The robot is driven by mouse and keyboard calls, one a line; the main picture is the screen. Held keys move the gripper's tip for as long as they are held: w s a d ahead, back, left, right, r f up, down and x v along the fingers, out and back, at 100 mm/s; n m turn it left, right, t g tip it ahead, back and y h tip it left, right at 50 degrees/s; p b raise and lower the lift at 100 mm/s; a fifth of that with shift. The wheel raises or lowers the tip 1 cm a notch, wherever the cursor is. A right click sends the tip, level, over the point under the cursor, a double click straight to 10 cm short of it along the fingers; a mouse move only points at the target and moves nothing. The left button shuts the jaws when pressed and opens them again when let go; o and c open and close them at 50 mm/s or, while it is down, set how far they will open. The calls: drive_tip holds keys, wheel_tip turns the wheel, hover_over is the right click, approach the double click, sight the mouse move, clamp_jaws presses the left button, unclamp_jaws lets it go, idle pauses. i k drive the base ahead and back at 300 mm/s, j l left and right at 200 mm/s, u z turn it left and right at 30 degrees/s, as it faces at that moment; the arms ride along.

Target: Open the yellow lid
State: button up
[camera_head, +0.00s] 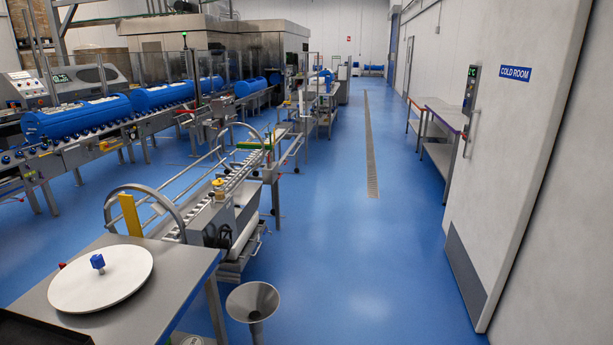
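I cannot make out a clear yellow lid in the head view. A narrow, upright yellow piece (130,215) stands just behind the metal table at the lower left, beside a curved metal hoop. I cannot tell whether it is a lid seen edge-on. A small yellow part (218,183) sits on the roller conveyor further back. A round white disc (70,283) with a blue knob (97,261) lies on the table. My gripper is not in view.
The metal table (165,297) fills the lower left. A metal funnel (252,302) stands beside its right edge. A roller conveyor (242,172) runs away behind it. Blue tubs (77,118) line the left. The blue floor (345,230) is clear toward the cold-room door (505,150).

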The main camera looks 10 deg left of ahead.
sight(220, 181)
drive_tip(key=i, duration=2.15)
drive_tip(key=i+j+u, duration=0.15)
drive_tip(key=i+u, duration=0.25)
drive_tip(key=i, duration=0.15)
drive_tip(key=i+u, duration=0.4)
drive_tip(key=i+l+u, duration=0.25)
drive_tip(key=i+u, duration=0.15)
drive_tip(key=i, duration=0.2)
drive_tip(key=i+l+u, duration=0.4)
drive_tip(key=i+j+u, duration=0.1)
drive_tip(key=i+u, duration=0.25)
drive_tip(key=i, duration=0.2)
drive_tip(key=i+l+u, duration=0.1)
drive_tip(key=i+u, duration=0.25)
drive_tip(key=i, duration=0.2)
